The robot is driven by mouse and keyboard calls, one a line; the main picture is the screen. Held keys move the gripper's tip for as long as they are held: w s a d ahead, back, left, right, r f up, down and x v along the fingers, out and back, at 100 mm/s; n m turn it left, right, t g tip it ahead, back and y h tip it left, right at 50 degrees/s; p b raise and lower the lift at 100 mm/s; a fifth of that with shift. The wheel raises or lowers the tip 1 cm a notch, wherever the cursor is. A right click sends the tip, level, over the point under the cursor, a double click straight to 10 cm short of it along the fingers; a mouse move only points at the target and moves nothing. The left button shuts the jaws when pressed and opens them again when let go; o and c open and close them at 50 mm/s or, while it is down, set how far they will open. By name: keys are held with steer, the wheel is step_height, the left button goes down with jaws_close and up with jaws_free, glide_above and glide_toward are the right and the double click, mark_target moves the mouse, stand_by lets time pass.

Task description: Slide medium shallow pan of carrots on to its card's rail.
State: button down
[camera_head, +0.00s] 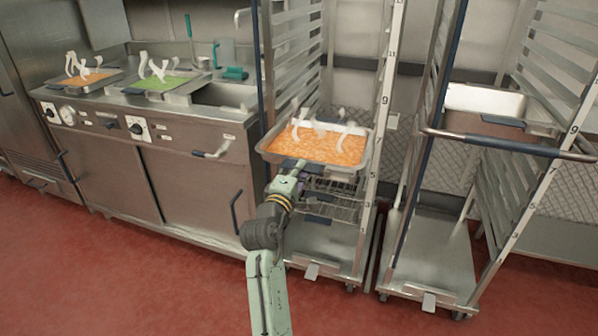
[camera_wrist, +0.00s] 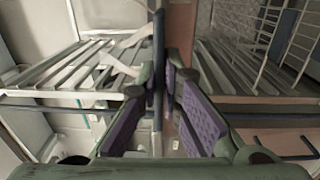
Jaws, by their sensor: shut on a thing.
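The shallow metal pan of orange diced carrots (camera_head: 318,146) is at the front opening of the middle rack (camera_head: 372,150), roughly level. Its near edge sticks out toward me; I cannot tell whether it rests on a rail. My gripper (camera_head: 291,167) is at the pan's near left edge, shut on the pan. In the wrist view my gripper (camera_wrist: 160,100) shows purple pads on both sides of a narrow dark blue bar (camera_wrist: 158,50); the exact grip is unclear.
A second rack (camera_head: 430,150) with a pan (camera_head: 484,101) stands at the right. Cookers (camera_head: 150,150) at the left carry an orange-filled pan (camera_head: 88,78) and a green-filled pan (camera_head: 160,82). A wire shelf (camera_head: 335,205) sits below the carrots. The red floor in front is clear.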

glide_toward(321, 143)
steer(key=shift+s+a+r, duration=0.1)
steer(key=shift+s+r, duration=0.1)
steer(key=shift+r, duration=0.45)
steer(key=shift+s+a+r, duration=0.1)
steer(key=shift+s+r, duration=0.1)
steer(key=shift+r, duration=0.5)
steer(key=shift+s+r, duration=0.2)
steer(key=shift+r, duration=0.45)
steer(key=shift+b, duration=0.3)
steer(key=shift+b+x, duration=1.15)
steer(key=shift+x, duration=2.35)
steer(key=shift+b+x, duration=0.95)
steer(key=shift+x, duration=0.9)
steer(key=shift+w+d+f+b, duration=0.1)
steer(key=shift+w+f+b, duration=0.15)
steer(key=shift+f+b, duration=0.1)
